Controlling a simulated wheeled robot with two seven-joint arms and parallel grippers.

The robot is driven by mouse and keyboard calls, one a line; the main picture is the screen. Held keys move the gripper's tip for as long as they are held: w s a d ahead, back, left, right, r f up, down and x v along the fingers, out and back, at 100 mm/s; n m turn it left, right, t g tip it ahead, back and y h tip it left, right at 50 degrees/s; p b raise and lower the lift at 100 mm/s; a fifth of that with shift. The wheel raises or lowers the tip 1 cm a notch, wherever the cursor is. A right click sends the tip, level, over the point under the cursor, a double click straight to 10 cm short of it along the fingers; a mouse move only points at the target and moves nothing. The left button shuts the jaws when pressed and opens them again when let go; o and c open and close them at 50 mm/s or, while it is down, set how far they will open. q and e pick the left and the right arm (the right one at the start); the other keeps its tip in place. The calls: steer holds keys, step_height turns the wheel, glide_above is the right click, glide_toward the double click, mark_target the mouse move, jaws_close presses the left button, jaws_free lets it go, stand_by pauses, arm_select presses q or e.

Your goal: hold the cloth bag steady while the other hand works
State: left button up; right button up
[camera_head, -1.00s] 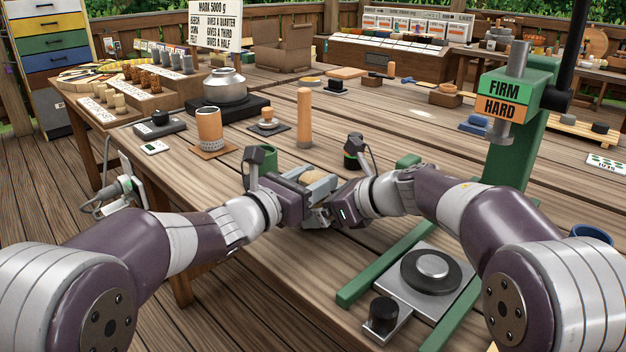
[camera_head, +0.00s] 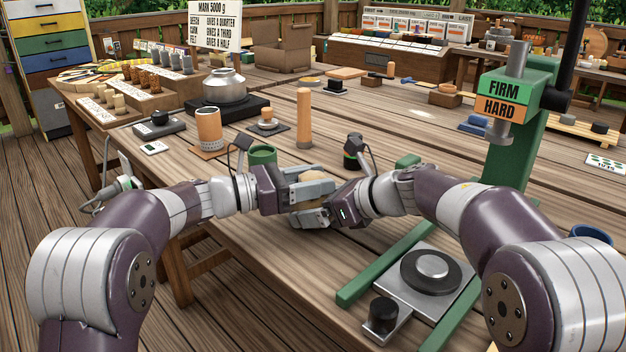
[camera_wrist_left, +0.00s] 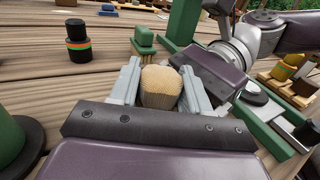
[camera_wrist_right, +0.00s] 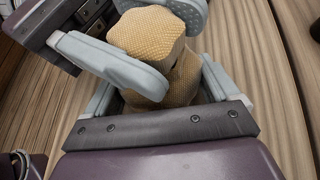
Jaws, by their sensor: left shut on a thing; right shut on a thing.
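The tan woven cloth bag (camera_head: 311,177) is between my two grippers, over the near side of the table. My left gripper (camera_head: 307,184) is shut on its upper part, with a grey finger on either side. My right gripper (camera_head: 313,212) is shut on the bag lower down, coming from the right. In the left wrist view the bag (camera_wrist_left: 162,87) stands between the two fingers. In the right wrist view the bag's top (camera_wrist_right: 147,36) is between the left gripper's pads, and its body sits between my right fingers. The fingers hide much of the bag.
A wooden post (camera_head: 304,118) stands farther back. The green press (camera_head: 520,140) rises at the right, with a metal plate (camera_head: 408,300) and weight in front.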

arm_select(q)
steer(key=m+g, duration=0.3)
steer(key=g, duration=0.1)
steer(key=m+g, duration=0.3)
steer(key=g, duration=0.2)
steer(key=shift+w+h, duration=0.1)
steer(key=shift+h, duration=0.3)
steer(key=shift+r+m+g, duration=0.1)
steer(key=shift+m+g, duration=0.3)
steer(key=shift+g, duration=0.4)
steer(key=o, duration=0.7)
